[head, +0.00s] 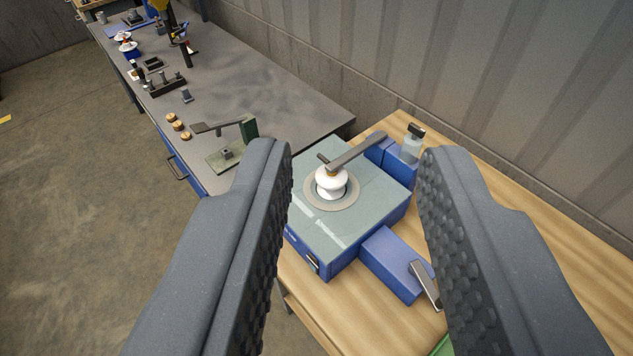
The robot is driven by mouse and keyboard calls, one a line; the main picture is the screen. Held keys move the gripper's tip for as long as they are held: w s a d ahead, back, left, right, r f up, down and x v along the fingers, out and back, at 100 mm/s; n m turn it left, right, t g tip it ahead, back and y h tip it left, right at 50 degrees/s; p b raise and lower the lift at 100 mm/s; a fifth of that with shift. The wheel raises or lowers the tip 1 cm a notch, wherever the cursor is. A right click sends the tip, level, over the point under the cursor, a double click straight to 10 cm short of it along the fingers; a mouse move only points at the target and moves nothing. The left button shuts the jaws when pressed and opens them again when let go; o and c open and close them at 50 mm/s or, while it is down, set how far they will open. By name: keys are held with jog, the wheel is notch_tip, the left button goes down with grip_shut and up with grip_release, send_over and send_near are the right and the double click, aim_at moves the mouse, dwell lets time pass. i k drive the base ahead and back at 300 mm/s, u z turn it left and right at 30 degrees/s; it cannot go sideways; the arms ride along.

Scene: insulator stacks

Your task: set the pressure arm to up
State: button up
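A grey pressure arm (357,151) reaches from a blue block (398,166) at the back right of a blue machine with a pale top (312,221). Its left end lies over a white insulator (331,183), which stands in a round seat on that top. The arm looks about level, and its end seems to touch the insulator's top. My gripper (355,155) is open and empty. Its two dark, ribbed fingers frame the machine from left and right in the picture. The fingers hide parts of the machine's left side and of the bench to its right.
A small metal lever (425,286) sits on a blue block (389,262) at the machine's front right. A clear bottle (412,143) stands behind. The wooden bench (530,225) is bare at right. A grey table (245,75) holds a green press (249,130) and several small parts.

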aim_at(331, 167)
jog(key=z, duration=0.05)
jog(key=k, duration=0.85)
jog(key=u, duration=0.55)
jog(key=i, duration=1.95)
jog(key=z, duration=0.85)
